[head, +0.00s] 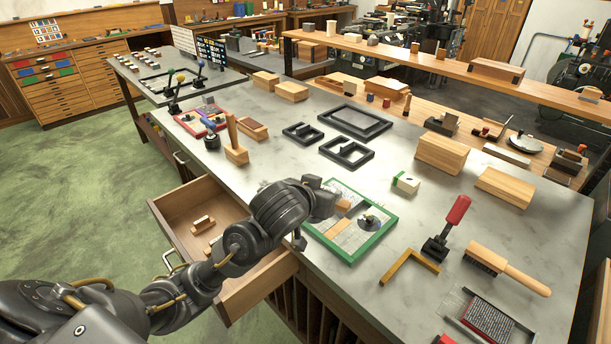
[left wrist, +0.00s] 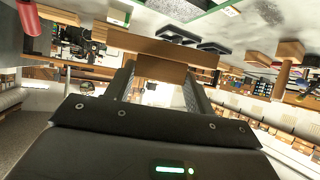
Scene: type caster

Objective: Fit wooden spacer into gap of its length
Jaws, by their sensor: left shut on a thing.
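In the head view a small wooden piece (head: 343,206) shows beside the gripper. Inside the frame are another wooden piece (head: 338,229), grey type and a dark round part (head: 370,221). The arm hides the frame's left corner. My right gripper is not in view.
An open drawer (head: 195,205) is below the arm at left.

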